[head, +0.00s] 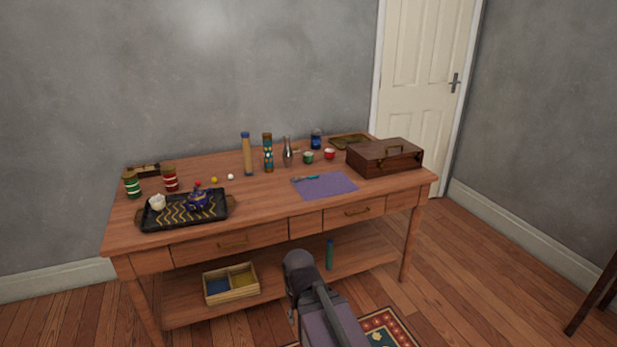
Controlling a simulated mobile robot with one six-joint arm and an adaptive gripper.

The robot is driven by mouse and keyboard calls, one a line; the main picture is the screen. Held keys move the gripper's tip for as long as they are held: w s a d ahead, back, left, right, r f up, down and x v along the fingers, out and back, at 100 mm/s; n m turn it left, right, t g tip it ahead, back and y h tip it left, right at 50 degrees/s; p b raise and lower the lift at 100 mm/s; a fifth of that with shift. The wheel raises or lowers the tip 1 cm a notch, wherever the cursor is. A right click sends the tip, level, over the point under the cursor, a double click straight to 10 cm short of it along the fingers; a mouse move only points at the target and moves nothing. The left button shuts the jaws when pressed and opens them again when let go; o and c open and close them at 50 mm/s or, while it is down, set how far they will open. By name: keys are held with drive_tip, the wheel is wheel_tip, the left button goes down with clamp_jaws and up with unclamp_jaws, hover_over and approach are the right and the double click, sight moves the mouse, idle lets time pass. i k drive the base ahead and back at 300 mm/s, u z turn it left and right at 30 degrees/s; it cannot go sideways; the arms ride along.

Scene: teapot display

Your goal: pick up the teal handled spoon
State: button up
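A small thin utensil with a teal handle, which looks like the teal handled spoon (312,178), lies on the wooden table near the back left edge of a purple mat (330,187). Its teal part points right and a thinner, darker end points left. My grey arm rises from the bottom middle of the head view, in front of the table and well short of the spoon. I cannot make out my gripper or its fingers.
A wooden box (384,157) stands right of the mat. Behind the spoon stand a silver vase (287,153), a patterned cylinder (268,154) and a green cup (308,158). A black tray (185,220) holds a blue teapot (198,200). The table front before the mat is clear.

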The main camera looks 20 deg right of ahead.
sight(294, 179)
drive_tip(key=i, duration=0.85)
drive_tip(key=u, duration=0.05)
